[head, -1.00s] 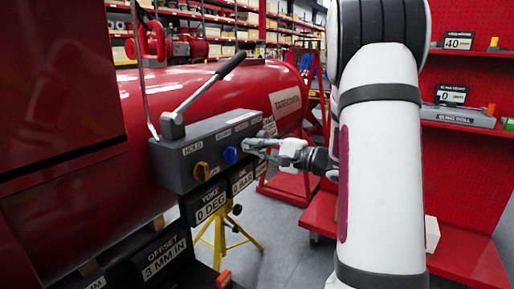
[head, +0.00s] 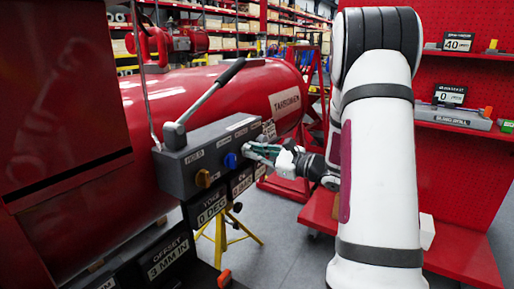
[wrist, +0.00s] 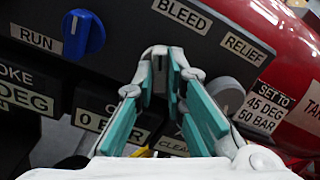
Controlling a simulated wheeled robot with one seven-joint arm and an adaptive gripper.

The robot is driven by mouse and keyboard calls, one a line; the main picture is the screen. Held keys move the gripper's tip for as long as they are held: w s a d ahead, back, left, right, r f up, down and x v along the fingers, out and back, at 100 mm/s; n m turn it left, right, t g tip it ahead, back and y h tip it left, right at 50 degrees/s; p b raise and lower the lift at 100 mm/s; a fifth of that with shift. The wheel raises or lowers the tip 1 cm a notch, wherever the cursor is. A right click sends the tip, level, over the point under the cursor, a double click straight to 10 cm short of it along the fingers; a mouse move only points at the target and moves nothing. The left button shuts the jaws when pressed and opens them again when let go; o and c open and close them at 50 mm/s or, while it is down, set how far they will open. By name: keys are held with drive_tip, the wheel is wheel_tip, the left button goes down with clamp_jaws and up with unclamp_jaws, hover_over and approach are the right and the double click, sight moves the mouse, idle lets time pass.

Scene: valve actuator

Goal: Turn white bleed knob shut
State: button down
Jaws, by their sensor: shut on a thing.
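The grey control box (head: 213,155) is fixed in front of the red tank and carries a row of knobs. The white bleed knob (wrist: 156,53) sits below the BLEED label (wrist: 182,14) in the wrist view, mostly hidden by my fingers. My gripper (wrist: 161,68) is shut on it, with the teal-padded fingers on either side. In the head view my gripper (head: 250,151) reaches the right end of the box from the right and covers the knob. The knob's exact turn angle cannot be read.
A blue knob (wrist: 83,34) is left of my fingers, and a grey knob (wrist: 227,95) is close on the right under RELIEF. An orange knob (head: 203,179) and a long lever (head: 212,92) are further left. A red shelf panel (head: 465,170) stands right of my arm.

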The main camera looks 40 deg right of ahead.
drive_tip(key=shift+m+p, duration=1.55)
drive_tip(key=shift+m, duration=0.65)
drive_tip(key=shift+f, duration=0.1)
drive_tip(key=c, duration=1.6)
unclamp_jaws()
drive_tip(key=shift+c, duration=0.2)
drive_tip(key=v, duration=1.2)
